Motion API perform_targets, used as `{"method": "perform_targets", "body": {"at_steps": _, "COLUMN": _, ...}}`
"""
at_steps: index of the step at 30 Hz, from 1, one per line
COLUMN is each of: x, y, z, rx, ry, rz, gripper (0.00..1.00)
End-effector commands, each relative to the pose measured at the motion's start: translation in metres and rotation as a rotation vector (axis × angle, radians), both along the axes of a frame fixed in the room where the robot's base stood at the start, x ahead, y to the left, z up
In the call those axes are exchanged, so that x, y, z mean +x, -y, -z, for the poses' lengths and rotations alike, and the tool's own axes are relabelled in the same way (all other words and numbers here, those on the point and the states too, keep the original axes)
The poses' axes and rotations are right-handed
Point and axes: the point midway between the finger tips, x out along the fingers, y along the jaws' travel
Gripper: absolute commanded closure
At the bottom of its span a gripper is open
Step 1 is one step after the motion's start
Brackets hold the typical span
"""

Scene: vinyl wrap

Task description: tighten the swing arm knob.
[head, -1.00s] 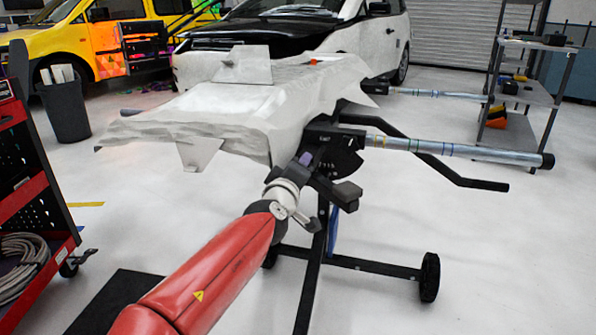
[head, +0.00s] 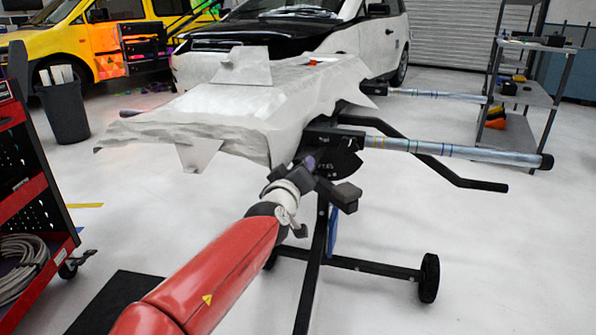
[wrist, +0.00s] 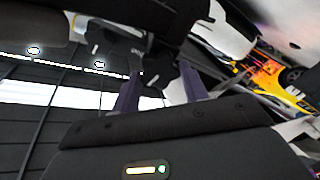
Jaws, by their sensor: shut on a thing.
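My gripper (head: 309,163) is at the side of the black stand, just below the white-wrapped panel (head: 215,115). Its two purple fingers (wrist: 160,88) show in the wrist view, closed on a small dark lobed knob (wrist: 160,72) under the black frame. In the head view the knob is hidden behind my gripper and wrist. The black swing arm plate (head: 338,160) of the stand is just beyond my gripper.
Rolls on bars (head: 455,151) stick out to the right of the stand. The stand's wheeled base (head: 350,264) is below. A red tool cart (head: 30,190) is at the left, a bin (head: 64,108) behind it, and a shelf (head: 525,92) at the right. Floor between is clear.

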Motion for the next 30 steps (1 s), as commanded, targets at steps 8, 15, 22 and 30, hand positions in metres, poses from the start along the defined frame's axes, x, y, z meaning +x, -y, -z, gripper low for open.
{"method": "perform_targets", "body": {"at_steps": 8, "x": 0.000, "y": 0.001, "z": 0.002, "rx": 0.002, "ry": -0.004, "rz": 0.004, "gripper": 0.43}}
{"method": "perform_targets", "body": {"at_steps": 15, "x": 0.000, "y": 0.001, "z": 0.001, "rx": 0.001, "ry": -0.002, "rz": 0.002, "gripper": 0.35}}
{"method": "perform_targets", "body": {"at_steps": 22, "x": -0.011, "y": -0.004, "z": 0.000, "rx": 0.000, "ry": -0.002, "rz": -0.001, "gripper": 0.35}}
{"method": "perform_targets", "body": {"at_steps": 30, "x": -0.053, "y": -0.016, "z": -0.002, "rx": -0.001, "ry": -0.001, "rz": -0.002, "gripper": 0.35}}
